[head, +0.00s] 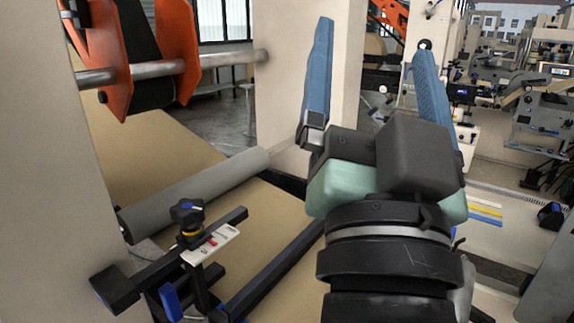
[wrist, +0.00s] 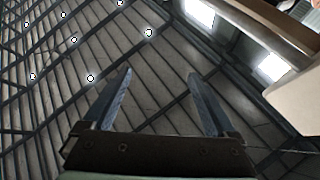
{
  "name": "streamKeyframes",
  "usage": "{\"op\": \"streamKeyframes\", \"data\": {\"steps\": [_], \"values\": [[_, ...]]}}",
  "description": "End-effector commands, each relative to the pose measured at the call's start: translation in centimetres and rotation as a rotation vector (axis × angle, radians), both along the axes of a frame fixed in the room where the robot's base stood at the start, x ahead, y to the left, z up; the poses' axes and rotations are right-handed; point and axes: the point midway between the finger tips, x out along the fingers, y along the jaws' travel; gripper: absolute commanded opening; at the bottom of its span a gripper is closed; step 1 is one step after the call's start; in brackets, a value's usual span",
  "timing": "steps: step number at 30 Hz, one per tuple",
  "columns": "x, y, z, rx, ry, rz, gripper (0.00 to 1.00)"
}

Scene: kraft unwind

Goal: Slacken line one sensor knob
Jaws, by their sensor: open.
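A black lobed knob (head: 187,211) with a blue cap stands upright on a sensor bracket at the lower left of the head view. A yellow ring shows under it. A white scale plate (head: 212,244) with a red mark lies beside its base. My gripper (head: 374,38) is raised to the right of the knob, well apart from it, with its two blue fingers spread and pointing up. The wrist view shows the open fingers (wrist: 160,73) with nothing between them and only the roof behind. The knob is not in the wrist view.
A grey roller (head: 195,192) and a brown paper web (head: 140,140) lie behind the knob. Dark rails (head: 275,265) run beside it. A cream column (head: 340,90) stands behind my gripper. An orange holder (head: 180,40) on a steel shaft hangs at upper left.

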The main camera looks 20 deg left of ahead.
Motion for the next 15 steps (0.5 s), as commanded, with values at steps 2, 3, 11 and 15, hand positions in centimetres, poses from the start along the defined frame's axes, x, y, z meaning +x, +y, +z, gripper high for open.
{"op": "streamKeyframes", "data": {"steps": [2,3,11,15], "values": [[1.6,0.9,-1.0,0.101,0.095,0.120,0.92],[2.2,1.4,-1.8,0.158,0.143,0.183,0.92],[5.3,5.6,-8.7,0.693,0.574,0.614,0.92],[4.9,8.4,-13.4,1.137,0.887,0.832,0.92]]}}
